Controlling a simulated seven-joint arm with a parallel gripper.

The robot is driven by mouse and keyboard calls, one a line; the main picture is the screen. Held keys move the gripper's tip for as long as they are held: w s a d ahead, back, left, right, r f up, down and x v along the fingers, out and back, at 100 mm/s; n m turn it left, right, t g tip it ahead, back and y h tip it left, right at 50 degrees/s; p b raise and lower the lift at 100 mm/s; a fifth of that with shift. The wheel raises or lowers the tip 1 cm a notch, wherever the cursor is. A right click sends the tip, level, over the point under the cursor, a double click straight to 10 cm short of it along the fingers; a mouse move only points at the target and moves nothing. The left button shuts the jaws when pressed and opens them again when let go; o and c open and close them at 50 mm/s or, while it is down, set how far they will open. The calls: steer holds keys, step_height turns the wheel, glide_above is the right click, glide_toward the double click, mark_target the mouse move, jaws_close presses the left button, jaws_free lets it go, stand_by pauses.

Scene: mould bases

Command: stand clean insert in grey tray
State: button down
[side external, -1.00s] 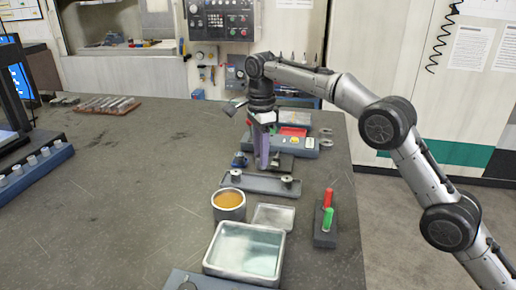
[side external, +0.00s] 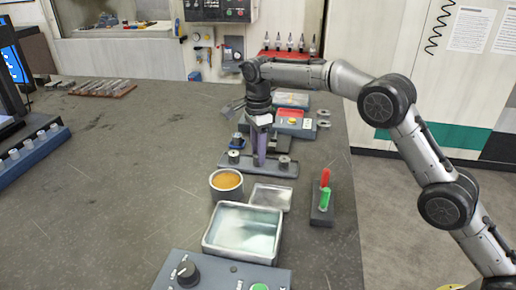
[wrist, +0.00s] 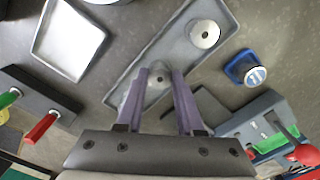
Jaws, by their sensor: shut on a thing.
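The grey tray (side external: 247,169) lies on the bench as a long shallow tray, and it also runs diagonally through the wrist view (wrist: 134,83). A round metal insert (side external: 233,157) stands at its left end and another (side external: 284,162) at its right end. My gripper (side external: 259,163) points down over the middle of the tray, between these two. In the wrist view its purple fingers (wrist: 159,75) are shut on a round metal insert (wrist: 158,83) with a dark centre. The fingers hide it in the side view. I cannot tell whether its base touches the tray floor.
A pot of amber liquid (side external: 226,181), a small flat pan (side external: 270,197) and a large bath (side external: 242,232) stand in front of the tray. A holder (side external: 321,215) with red and green sticks is at right. A blue container (wrist: 245,68) stands close behind the tray.

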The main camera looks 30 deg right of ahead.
steer(key=shift+c, duration=2.3)
jaws_free()
steer(key=shift+r, duration=3.75)
